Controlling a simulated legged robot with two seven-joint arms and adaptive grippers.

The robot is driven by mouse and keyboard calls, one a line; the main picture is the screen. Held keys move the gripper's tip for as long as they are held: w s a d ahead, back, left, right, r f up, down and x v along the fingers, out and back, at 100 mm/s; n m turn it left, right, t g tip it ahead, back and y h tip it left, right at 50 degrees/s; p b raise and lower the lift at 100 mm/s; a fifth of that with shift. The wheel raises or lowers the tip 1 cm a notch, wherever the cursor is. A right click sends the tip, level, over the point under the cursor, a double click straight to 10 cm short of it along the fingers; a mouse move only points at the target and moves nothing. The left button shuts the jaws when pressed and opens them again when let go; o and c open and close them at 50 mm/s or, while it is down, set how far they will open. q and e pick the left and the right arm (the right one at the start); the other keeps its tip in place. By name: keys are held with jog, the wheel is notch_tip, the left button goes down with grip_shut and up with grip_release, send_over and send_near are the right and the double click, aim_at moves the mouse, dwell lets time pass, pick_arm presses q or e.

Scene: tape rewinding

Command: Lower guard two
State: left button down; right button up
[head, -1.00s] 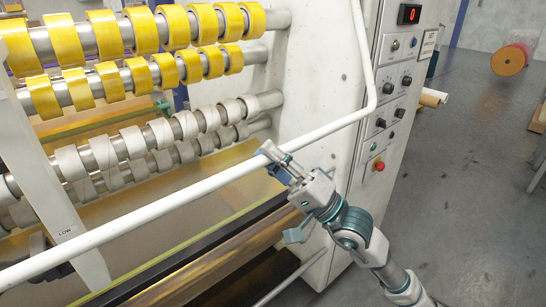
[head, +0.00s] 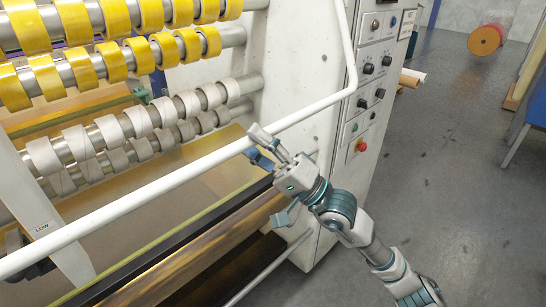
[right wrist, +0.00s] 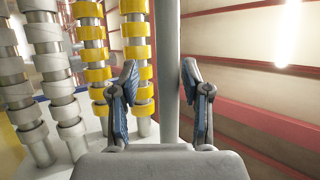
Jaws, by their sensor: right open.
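The guard is a long white bar (head: 130,196) that slants across the front of the machine in the head view and bends upward at its right end. No number shows on it. My right gripper (head: 257,147) is at the bar's right part, with one finger above the bar and one below. In the right wrist view the bar (right wrist: 167,80) runs upright between the two open fingers (right wrist: 160,90), with gaps visible on both sides. The bar's lower end there is hidden behind the gripper body. My left gripper is not in view.
Rollers with yellow tape rolls (head: 128,60) and pale rolls (head: 136,122) lie behind the bar. A control panel (head: 372,80) with knobs and a red button (head: 361,145) stands right of it. A white plate marked LOW (head: 41,205) is at left. Grey floor (head: 450,180) is open at right.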

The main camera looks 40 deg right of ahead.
jog(key=v, duration=1.1)
jog(key=shift+d, duration=0.15)
